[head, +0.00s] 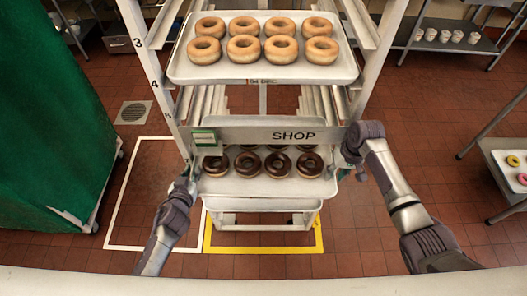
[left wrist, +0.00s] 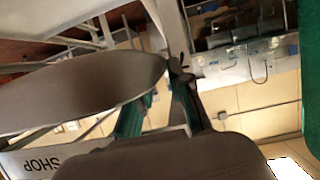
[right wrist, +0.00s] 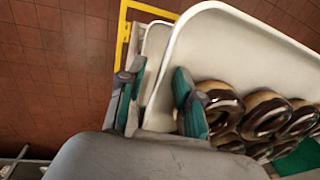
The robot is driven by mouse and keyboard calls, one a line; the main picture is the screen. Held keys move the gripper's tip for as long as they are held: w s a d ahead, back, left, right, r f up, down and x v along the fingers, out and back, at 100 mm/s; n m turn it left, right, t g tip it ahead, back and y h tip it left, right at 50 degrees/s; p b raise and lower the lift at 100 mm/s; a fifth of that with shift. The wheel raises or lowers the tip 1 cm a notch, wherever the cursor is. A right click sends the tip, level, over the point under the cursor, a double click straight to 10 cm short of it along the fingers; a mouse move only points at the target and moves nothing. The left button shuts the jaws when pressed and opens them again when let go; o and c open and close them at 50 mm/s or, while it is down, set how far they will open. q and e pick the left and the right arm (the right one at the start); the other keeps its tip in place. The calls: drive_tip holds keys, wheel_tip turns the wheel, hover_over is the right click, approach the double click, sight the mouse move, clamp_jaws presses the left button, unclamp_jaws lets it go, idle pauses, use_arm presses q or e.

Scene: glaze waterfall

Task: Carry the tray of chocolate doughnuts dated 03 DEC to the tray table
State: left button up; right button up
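A pale tray of chocolate doughnuts (head: 240,187) sits low in the rack, partly hidden under the SHOP bar (head: 293,135); it also fills the right of the right wrist view (right wrist: 190,45). No date on this tray is readable. My left gripper (head: 192,172) is at the tray's left edge. In the left wrist view its fingers (left wrist: 158,108) stand apart, with the tray's underside close by. My right gripper (head: 352,165) is at the right edge. In the right wrist view its fingers (right wrist: 158,95) stand apart on either side of the tray rim; firm contact is not clear.
A tray of plain glazed doughnuts (head: 265,71) is above in the rack, with a partly legible DEC label (head: 262,81). A green cover (head: 55,120) stands at left. A table at right holds a tray (head: 500,160) with coloured doughnuts. Floor beside the rack is clear.

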use_arm(q)
drive_tip(key=shift+w, duration=0.1)
use_arm(e)
drive_tip(key=shift+f, duration=0.15)
use_arm(q)
drive_tip(key=shift+c, duration=0.2)
drive_tip(key=shift+c, duration=1.2)
use_arm(e)
drive_tip(key=c, duration=0.3)
use_arm(q)
clamp_jaws()
use_arm(e)
clamp_jaws()
